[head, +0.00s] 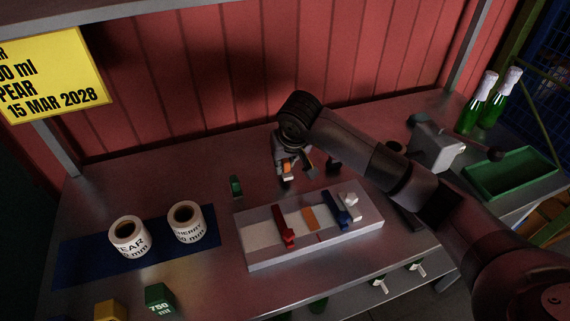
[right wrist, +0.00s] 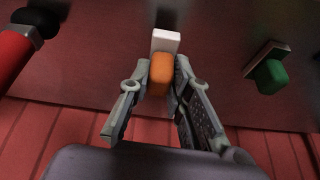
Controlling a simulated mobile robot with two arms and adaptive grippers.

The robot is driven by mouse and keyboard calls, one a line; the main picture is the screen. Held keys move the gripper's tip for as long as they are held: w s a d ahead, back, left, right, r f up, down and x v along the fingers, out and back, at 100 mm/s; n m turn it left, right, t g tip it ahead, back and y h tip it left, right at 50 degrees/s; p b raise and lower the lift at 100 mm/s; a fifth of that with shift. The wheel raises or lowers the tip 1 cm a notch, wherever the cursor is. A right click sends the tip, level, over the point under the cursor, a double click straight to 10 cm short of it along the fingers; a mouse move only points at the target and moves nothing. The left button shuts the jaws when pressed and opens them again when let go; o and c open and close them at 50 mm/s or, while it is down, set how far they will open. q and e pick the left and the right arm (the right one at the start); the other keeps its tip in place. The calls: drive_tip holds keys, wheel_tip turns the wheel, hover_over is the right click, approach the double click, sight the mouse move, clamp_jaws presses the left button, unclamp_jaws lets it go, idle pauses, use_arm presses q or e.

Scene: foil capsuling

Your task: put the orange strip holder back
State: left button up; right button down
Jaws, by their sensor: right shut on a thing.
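The orange strip holder (head: 287,168) is between the fingers of my right gripper (head: 294,172), at the table's back half, behind the pale tray (head: 255,255). In the right wrist view, my right gripper (right wrist: 160,95) is shut on the orange holder (right wrist: 159,78), with a white piece (right wrist: 165,41) at its far end. I cannot tell whether the holder touches the table. The tray carries a red holder (head: 285,228), a blue holder (head: 337,212) and a white holder (head: 350,200). A flat orange patch (head: 310,217) shows between red and blue. My left gripper is out of view.
A green holder (head: 236,185) stands left of my gripper; it also shows in the right wrist view (right wrist: 270,76). A dark piece (head: 333,163) stands to the right. Two label rolls (head: 128,236) sit on a blue mat (head: 85,262). A grey machine (head: 436,145) and green bin (head: 512,172) are right.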

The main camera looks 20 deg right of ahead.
drive_tip(key=shift+f, duration=0.95)
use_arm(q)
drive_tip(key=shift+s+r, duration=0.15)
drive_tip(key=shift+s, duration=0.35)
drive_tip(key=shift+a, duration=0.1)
use_arm(e)
drive_tip(key=shift+f, duration=0.2)
drive_tip(key=c, duration=1.5)
unclamp_jaws()
drive_tip(key=shift+o, duration=0.2)
drive_tip(key=shift+r, duration=0.1)
drive_tip(key=shift+r, duration=0.2)
use_arm(q)
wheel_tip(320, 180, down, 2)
drive_tip(key=shift+b, duration=0.9)
use_arm(e)
drive_tip(key=v, duration=1.1)
drive_tip(key=shift+s+r, duration=0.25)
drive_tip(key=shift+r, duration=0.1)
